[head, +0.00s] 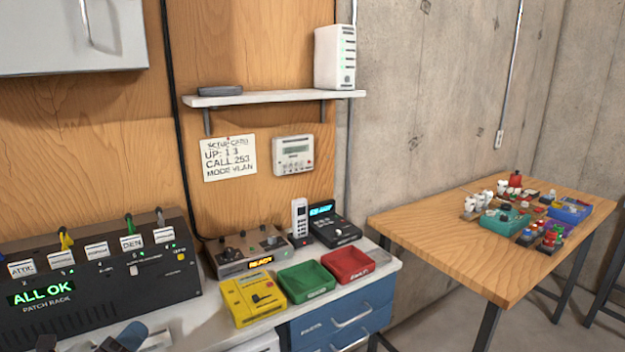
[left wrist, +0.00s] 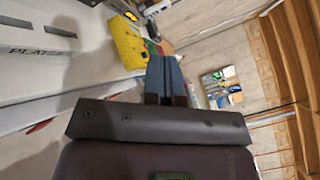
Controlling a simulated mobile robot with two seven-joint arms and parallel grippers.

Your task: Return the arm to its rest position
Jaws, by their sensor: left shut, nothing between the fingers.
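My left gripper (head: 124,340) shows at the bottom left edge of the head view, low in front of the bench, with most of the arm cut off by the frame. In the left wrist view its blue fingers (left wrist: 166,82) are together, shut and empty. Nothing touches the fingertips in that view. The black patch rack (head: 100,285) stands behind the gripper, with an "ALL OK" display. My right gripper is in neither view.
On the bench are a yellow box (head: 253,299), a green tray (head: 306,281), a red tray (head: 348,265) and a control box (head: 245,254). A wooden table (head: 450,250) with small parts stands at right. A shelf (head: 270,97) hangs on the wall.

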